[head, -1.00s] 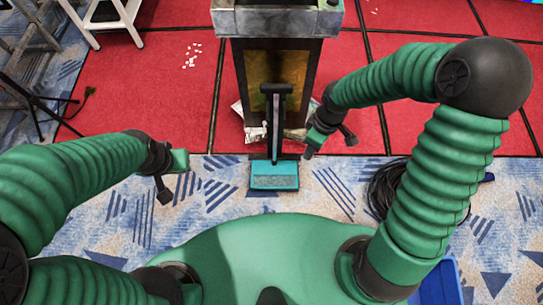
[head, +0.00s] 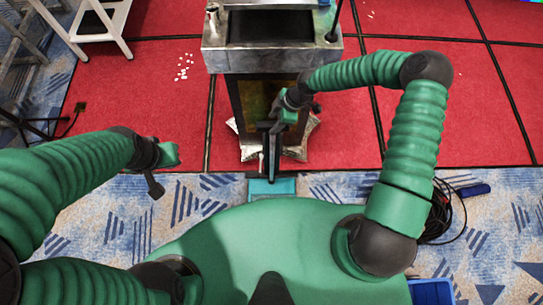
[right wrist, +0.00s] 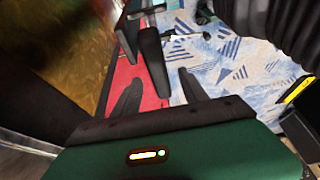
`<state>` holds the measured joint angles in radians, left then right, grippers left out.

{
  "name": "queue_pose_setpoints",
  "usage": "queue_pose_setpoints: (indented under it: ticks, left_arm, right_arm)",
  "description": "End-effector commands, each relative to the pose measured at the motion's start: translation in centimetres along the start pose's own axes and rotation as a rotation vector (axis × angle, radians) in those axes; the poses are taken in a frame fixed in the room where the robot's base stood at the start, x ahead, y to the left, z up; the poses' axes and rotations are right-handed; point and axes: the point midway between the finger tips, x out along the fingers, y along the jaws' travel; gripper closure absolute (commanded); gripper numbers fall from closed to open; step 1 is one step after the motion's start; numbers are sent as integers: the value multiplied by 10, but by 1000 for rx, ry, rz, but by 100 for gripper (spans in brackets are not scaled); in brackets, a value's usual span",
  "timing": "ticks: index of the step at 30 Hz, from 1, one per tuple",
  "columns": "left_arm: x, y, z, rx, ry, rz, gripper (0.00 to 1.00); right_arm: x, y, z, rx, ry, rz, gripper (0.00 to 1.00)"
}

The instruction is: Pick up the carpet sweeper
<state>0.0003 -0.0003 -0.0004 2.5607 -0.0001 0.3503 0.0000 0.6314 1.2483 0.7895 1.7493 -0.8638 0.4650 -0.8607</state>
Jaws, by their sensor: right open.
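The carpet sweeper stands upright in front of my base, with a teal head (head: 284,187) on the blue patterned carpet and a black handle (head: 269,155) rising from it. My body hides part of the head. My right gripper (head: 281,112) is open at the top of the handle. In the right wrist view, the black handle (right wrist: 153,60) shows between the two spread fingers (right wrist: 158,95); I cannot tell whether they touch it. My left gripper (head: 169,172) is open and empty, to the left of the sweeper.
A metal-topped stand (head: 270,57) is close behind the sweeper, with crumpled silvery material (head: 300,140) at its foot. A black cable coil (head: 440,212) and a blue bin (head: 432,291) lie to the right. A white stepladder (head: 108,30) is at upper left.

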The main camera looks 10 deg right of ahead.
Motion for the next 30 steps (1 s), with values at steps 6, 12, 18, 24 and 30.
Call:
queue_pose_setpoints:
  ticks: [6,12,18,24,30]
  left_arm:
    - [-4,0,-1,1,1,0,100]
    - [-14,0,-4,1,1,0,100]
    - [-14,0,-4,1,1,0,100]
    - [-14,0,-4,0,1,0,100]
    - [-14,0,-4,1,1,0,100]
  right_arm:
    - [25,-1,2,2,1,1,49]
    - [60,-3,5,2,1,0,49]
    - [74,-2,5,3,-2,2,49]
    - [73,-2,7,4,-1,3,61]
    - [72,-2,7,3,-1,3,87]
